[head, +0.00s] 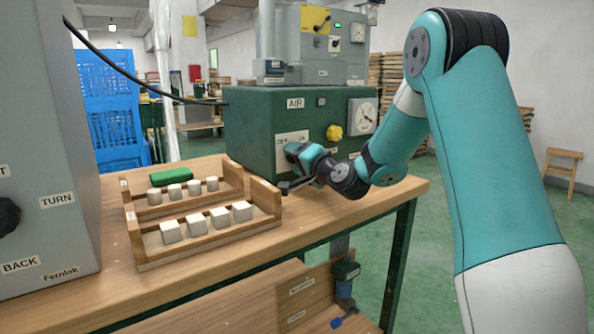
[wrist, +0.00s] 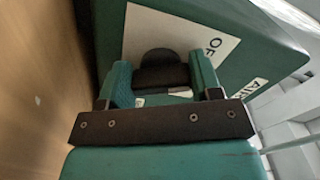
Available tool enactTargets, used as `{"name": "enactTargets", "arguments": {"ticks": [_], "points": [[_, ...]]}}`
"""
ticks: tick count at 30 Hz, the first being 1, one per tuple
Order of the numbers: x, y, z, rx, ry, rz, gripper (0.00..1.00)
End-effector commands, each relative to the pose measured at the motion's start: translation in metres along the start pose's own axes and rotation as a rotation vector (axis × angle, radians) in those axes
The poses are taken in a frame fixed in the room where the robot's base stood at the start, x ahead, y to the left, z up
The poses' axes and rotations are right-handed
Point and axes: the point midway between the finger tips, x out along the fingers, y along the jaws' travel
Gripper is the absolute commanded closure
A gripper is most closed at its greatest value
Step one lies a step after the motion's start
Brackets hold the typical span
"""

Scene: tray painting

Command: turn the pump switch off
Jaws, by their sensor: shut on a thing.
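In the wrist view, a black switch knob (wrist: 160,62) stands on a white plate (wrist: 185,25) whose visible letters read "OF". The two teal fingers of my gripper (wrist: 163,77) are on either side of the knob, shut on it. In the head view, my gripper (head: 297,151) is at the front of the green box (head: 253,122) labelled AIR, just below its white plate (head: 292,139). My gripper hides the knob there and part of the plate's lettering. The exact direction of the knob is hard to tell.
A yellow knob (head: 334,132) and a dial gauge (head: 362,115) are on the same box face. A wooden tray (head: 205,245) with several white blocks and a green block (head: 171,177) stands left of my gripper. A grey box (head: 45,150) stands at the far left.

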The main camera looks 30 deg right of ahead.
Motion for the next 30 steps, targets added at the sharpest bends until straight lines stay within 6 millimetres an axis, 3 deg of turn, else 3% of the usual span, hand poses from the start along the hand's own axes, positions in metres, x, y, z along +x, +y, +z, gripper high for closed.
{"name": "enactTargets", "arguments": {"ticks": [15, 30], "points": [[-0.0001, 0.0035, 0.0019, -0.288, -0.003, 0.001, 0.65], [-0.0001, 0.0028, 0.0012, -0.324, -0.005, 0.002, 0.65]]}}
